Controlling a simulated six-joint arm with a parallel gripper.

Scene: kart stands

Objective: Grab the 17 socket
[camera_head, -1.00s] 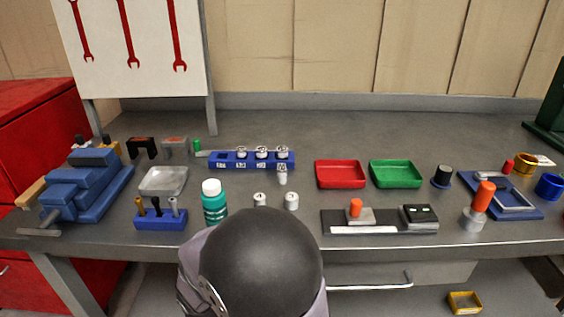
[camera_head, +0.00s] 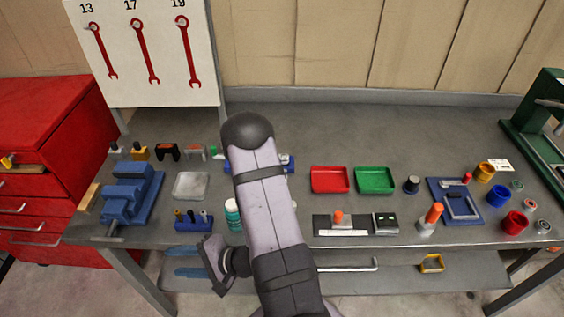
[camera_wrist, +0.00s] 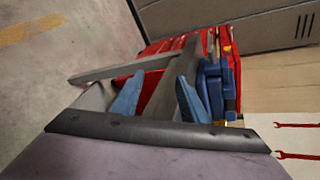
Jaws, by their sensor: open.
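The blue socket rail (camera_head: 291,164) is mostly behind my arm in the head view. Only its ends show, so I cannot make out the 17 socket or read any socket label. My gripper (camera_head: 181,261) is low at the left, in front of the bench's front edge and away from the rail. Its two blue fingers point left. In the wrist view my gripper (camera_wrist: 157,98) has its fingers spread apart with nothing between them. No socket shows in the wrist view.
A blue vise (camera_head: 130,190), a grey tray (camera_head: 190,186) and a green bottle (camera_head: 232,215) stand on the left of the bench. A red tray (camera_head: 329,180) and a green tray (camera_head: 374,180) lie right of my arm. A red cabinet (camera_head: 45,118) stands at far left.

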